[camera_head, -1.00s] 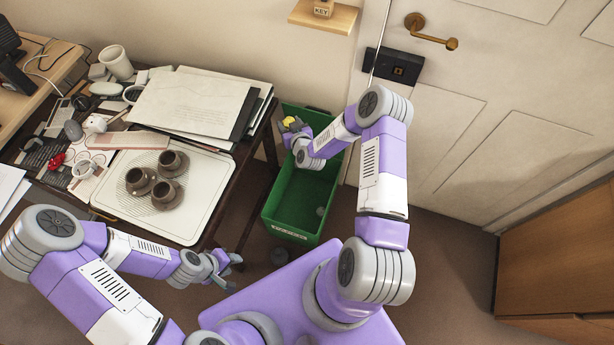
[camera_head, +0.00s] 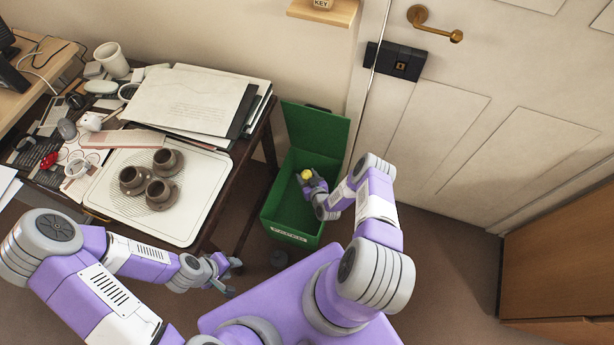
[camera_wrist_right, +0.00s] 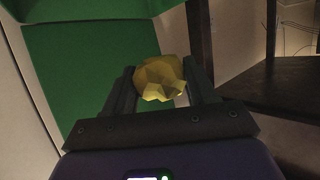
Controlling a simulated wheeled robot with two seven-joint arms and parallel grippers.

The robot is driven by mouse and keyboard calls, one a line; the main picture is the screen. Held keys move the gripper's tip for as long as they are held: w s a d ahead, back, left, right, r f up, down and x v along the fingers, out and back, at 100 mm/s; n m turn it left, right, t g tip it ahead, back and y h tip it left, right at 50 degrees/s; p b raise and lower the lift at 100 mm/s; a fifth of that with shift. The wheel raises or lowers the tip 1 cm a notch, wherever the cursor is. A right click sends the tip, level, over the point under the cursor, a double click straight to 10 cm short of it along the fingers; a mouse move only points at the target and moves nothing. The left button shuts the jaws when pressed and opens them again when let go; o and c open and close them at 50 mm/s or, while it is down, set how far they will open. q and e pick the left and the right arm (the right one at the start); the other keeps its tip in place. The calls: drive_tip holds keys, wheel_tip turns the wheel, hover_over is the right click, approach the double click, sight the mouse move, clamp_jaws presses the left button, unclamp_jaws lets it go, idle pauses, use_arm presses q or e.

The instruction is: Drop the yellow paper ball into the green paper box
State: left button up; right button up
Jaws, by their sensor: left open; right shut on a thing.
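The yellow paper ball (camera_head: 306,174) is between the fingers of my right gripper (camera_head: 308,180), which is shut on it. The ball also shows in the right wrist view (camera_wrist_right: 160,80), between the two dark fingers. In the head view the right gripper is over the open green paper box (camera_head: 284,215). The box's green lid (camera_head: 313,130) stands raised at the back. I cannot tell exactly how deep the ball is relative to the rim. My left gripper (camera_head: 229,276) is open and empty, low in front of the table.
A table to the left holds a tray (camera_head: 205,190) with three brown cups, a stack of papers (camera_head: 190,105) and desk clutter. A door (camera_head: 500,110) with a brass handle is at the right. A wooden cabinet (camera_head: 560,255) stands at the right edge.

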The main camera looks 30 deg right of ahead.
use_arm(q)
wheel_tip(320, 180, down, 4)
drive_tip(key=b, duration=0.3)
use_arm(e)
wheel_tip(320, 180, down, 5)
drive_tip(key=shift+r, duration=0.15)
drive_tip(key=o, duration=1.1)
use_arm(q)
wheel_tip(320, 180, up, 3)
drive_tip(key=p, duration=0.3)
drive_tip(key=shift+r, duration=0.15)
use_arm(e)
drive_tip(key=v, duration=0.7)
drive_tip(key=shift+s, duration=0.3)
drive_tip(key=shift+r, duration=0.1)
